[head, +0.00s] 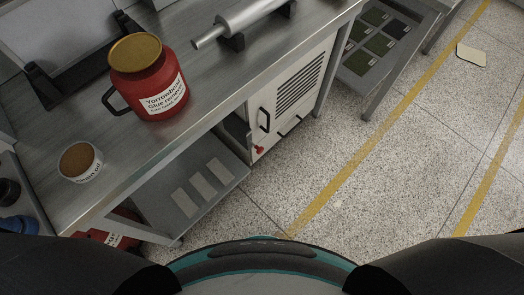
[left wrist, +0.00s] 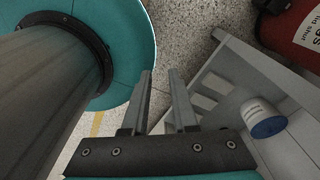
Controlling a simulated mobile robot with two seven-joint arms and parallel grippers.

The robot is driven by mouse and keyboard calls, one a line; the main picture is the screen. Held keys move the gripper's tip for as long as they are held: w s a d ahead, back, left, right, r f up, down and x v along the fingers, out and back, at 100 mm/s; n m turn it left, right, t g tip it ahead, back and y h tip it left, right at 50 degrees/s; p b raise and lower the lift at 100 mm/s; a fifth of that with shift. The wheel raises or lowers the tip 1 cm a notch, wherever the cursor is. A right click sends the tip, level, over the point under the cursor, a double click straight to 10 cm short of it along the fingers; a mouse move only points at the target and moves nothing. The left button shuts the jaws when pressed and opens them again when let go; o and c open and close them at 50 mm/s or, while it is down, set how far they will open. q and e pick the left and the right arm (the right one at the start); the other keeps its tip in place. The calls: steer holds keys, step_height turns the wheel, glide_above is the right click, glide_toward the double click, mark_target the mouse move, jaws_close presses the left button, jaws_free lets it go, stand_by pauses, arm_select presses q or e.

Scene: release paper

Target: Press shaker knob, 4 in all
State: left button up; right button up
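No part is plainly labelled as the shaker knob. A small red knob (head: 259,150) sits low on the front of a white vented cabinet (head: 290,95) under the bench, near a black handle; I cannot tell whether this is the shaker. My left gripper (left wrist: 164,72) shows in the left wrist view, its two fingers apart with nothing between them, above the floor beside the bench. It touches no knob there. Neither gripper shows in the head view, where only dark parts of my arms appear at the bottom corners. My right gripper is out of sight.
A red labelled jug (head: 150,90) with a brown lid and a small tub (head: 80,161) stand on the metal bench (head: 140,150). A metal roller (head: 240,20) lies behind. A lower shelf holds pale sheets (head: 201,187). Speckled floor (head: 340,215) is open at right.

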arm_select(q)
jaws_close()
steer(key=shift+w+a, duration=0.1)
steer(key=shift+w, duration=0.1)
stand_by(0.7)
